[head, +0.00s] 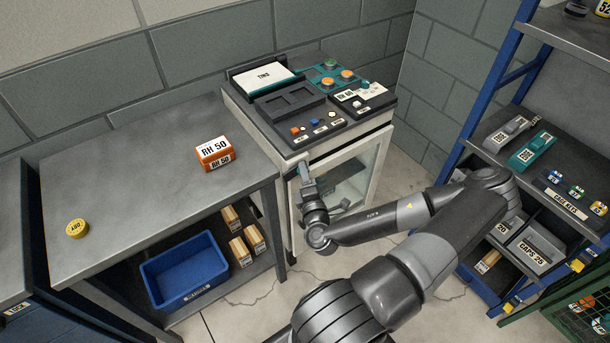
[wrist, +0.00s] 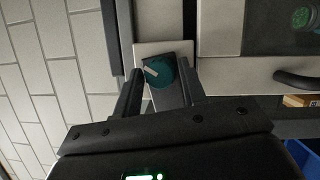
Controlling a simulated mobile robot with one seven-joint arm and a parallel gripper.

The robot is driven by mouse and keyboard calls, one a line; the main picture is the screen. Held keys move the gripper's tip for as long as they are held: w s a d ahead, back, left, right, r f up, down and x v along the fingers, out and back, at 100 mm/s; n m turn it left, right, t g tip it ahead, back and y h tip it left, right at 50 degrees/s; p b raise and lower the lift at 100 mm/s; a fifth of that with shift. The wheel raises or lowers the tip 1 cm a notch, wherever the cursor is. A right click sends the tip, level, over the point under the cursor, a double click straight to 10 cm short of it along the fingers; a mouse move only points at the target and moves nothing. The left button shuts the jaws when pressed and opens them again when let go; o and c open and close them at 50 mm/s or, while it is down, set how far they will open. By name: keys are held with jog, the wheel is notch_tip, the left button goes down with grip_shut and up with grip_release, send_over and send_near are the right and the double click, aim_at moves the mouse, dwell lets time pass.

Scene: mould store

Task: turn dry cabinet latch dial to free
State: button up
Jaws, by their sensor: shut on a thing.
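The dry cabinet (head: 381,186) stands at the centre back in the head view, with its glass door closed. In the wrist view the latch dial (wrist: 161,71) is a round teal knob on a dark plate at the cabinet front. A pale pointer mark on it slants to the upper left of the picture. My gripper (wrist: 160,69) has one finger on each side of the dial and is shut on it. In the head view my gripper (head: 305,172) is at the upper left of the cabinet front, and the dial is hidden. No dial lettering is readable.
A grey workbench (head: 130,150) stands left of the cabinet, holding an orange box (head: 214,153) and a yellow disc (head: 76,229). A blue bin (head: 185,270) sits on its lower shelf. A blue-framed rack (head: 490,75) stands at right. A dark door handle (wrist: 296,79) shows in the wrist view.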

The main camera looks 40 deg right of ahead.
jog(key=o, duration=0.8)
